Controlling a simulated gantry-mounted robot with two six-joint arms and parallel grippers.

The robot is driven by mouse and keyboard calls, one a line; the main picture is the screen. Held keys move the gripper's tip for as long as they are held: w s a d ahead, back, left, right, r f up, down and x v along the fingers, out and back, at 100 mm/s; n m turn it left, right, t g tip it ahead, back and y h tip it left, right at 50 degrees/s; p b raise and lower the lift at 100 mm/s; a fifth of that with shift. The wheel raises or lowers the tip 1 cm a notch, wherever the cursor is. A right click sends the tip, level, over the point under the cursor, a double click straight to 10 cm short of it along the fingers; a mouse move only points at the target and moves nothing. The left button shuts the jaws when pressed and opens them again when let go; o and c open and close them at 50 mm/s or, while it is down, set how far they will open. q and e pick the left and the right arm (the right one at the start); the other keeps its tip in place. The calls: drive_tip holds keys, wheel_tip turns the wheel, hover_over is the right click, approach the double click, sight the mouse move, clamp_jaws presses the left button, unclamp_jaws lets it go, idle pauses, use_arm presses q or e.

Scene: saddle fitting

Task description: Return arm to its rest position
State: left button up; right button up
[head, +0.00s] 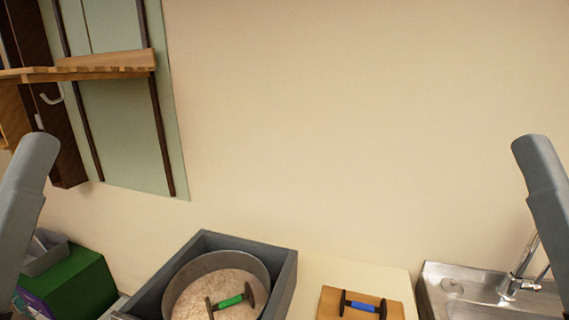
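Part of my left arm shows at the left edge and part of my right arm at the right edge, both as grey links. Neither gripper shows, so I cannot see whether they hold anything. A green-handled piece with dark ends (231,301) lies in a round metal pan (263,266), on a pale speckled surface. The pan sits inside a grey open box (289,270). A blue-handled piece with dark ends (362,306) lies on a wooden block (329,300) to the right of the box.
A metal sink (436,283) with a tap (515,286) is at the lower right. A green box (77,279) with a grey container (43,256) is at the lower left. A wooden shelf (110,63) hangs at the upper left. The pale wall's middle is clear.

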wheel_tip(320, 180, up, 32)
drive_tip(key=p, duration=3.1)
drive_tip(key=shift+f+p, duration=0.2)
drive_tip(key=shift+p, duration=0.15)
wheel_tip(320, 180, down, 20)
drive_tip(key=b, duration=2)
